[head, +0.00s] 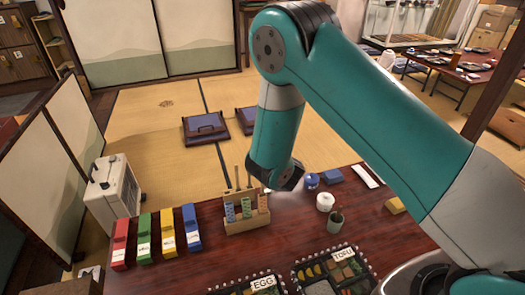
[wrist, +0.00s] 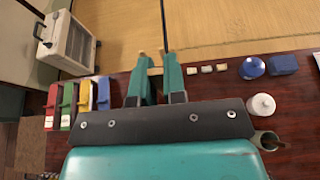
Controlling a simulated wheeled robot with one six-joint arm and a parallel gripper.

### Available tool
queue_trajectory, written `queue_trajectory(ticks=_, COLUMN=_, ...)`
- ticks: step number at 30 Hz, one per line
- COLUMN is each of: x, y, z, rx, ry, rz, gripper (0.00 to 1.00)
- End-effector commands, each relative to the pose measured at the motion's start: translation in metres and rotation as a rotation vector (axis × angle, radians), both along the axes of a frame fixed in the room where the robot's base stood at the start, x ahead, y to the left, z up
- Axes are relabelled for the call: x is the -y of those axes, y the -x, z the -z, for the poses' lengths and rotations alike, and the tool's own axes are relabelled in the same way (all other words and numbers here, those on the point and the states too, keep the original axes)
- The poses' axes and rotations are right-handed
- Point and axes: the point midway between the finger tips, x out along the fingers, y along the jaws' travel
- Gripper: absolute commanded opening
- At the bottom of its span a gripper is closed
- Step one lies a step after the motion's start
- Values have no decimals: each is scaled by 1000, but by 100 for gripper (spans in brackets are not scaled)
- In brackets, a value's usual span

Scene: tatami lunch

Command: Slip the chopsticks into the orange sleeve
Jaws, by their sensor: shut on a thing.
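An orange-yellow sleeve (head: 166,233) lies on the dark red table, between a green and a blue one; it also shows in the wrist view (wrist: 84,96). A wooden holder (head: 248,225) with patterned colored fronts stands to its right. Thin wooden chopsticks (head: 237,178) stick up from the holder. In the wrist view, wooden tips (wrist: 142,54) show at my teal fingers. My gripper (wrist: 157,72) is shut on chopsticks at the holder. Its fingers mostly hide what they hold. In the head view my arm hides the fingertips.
Red (head: 121,244), green (head: 144,239) and blue (head: 191,228) sleeves flank the orange one. A white lidded pot (head: 325,201), a dark cup (head: 335,220) and a blue round item (head: 312,181) stand right of the holder. Bento boxes (head: 297,278) lie at the front. Bare table lies between sleeves and holder.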

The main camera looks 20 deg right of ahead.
Motion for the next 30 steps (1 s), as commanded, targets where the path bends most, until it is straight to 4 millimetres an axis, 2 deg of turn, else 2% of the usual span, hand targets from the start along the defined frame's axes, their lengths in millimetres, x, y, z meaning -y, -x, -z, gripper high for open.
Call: queue_trajectory(ticks=30, x=0, y=0, z=4, rx=0, ry=0, rz=0, gripper=0)
